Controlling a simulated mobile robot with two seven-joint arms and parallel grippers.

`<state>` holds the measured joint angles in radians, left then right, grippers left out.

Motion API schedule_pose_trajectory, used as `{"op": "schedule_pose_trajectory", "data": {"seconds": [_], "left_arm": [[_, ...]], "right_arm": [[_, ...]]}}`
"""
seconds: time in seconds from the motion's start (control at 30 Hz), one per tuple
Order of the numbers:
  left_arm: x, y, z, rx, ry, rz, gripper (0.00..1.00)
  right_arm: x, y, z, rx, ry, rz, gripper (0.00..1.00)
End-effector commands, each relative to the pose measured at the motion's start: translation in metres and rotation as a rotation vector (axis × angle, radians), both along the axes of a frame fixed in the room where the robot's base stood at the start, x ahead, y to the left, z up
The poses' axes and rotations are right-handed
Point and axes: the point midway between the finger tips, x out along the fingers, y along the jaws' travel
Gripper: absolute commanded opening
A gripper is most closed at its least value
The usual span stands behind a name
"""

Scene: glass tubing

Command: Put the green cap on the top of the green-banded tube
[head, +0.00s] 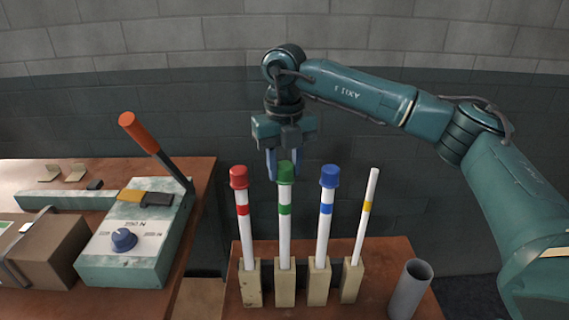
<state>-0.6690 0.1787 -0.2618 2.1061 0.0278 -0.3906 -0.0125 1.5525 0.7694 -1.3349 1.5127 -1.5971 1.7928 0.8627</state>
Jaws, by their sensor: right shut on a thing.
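The green cap (286,171) is at the top of the green-banded tube (285,230), level with the caps on the neighbouring tubes. It appears to touch the tube's top; whether it is fully seated cannot be told. The tube stands upright in a wooden block (284,283). My right gripper (283,168) comes down from above and is shut on the green cap, with its fingers on either side of it. My left gripper is not in view.
A red-capped tube (245,225) stands to the left and a blue-capped tube (325,225) to the right. A capless yellow-banded tube (365,220) leans slightly. A grey open cylinder (409,290) stands front right. A lever device (135,245) sits on the left table.

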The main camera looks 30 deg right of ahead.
Motion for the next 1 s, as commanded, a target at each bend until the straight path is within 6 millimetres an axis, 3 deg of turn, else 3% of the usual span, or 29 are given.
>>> {"op": "schedule_pose_trajectory", "data": {"seconds": [0.2,0.23,0.53,0.7,1.0], "left_arm": [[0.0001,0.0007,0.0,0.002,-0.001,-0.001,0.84],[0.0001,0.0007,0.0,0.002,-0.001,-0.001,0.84],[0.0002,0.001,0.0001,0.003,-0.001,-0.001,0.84],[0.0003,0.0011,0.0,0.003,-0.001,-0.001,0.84],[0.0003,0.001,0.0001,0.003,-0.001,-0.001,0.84]], "right_arm": [[-0.0001,-0.0001,0.0001,0.0,0.0,0.0,0.13],[-0.0001,-0.0001,0.0,0.0,0.0,0.0,0.34],[-0.0001,-0.0001,0.0001,0.0,0.001,0.0,0.59],[-0.0001,-0.0001,0.0,0.0,0.001,0.0,0.6],[-0.0001,0.0,0.0001,0.0,0.001,0.0,0.84]]}}
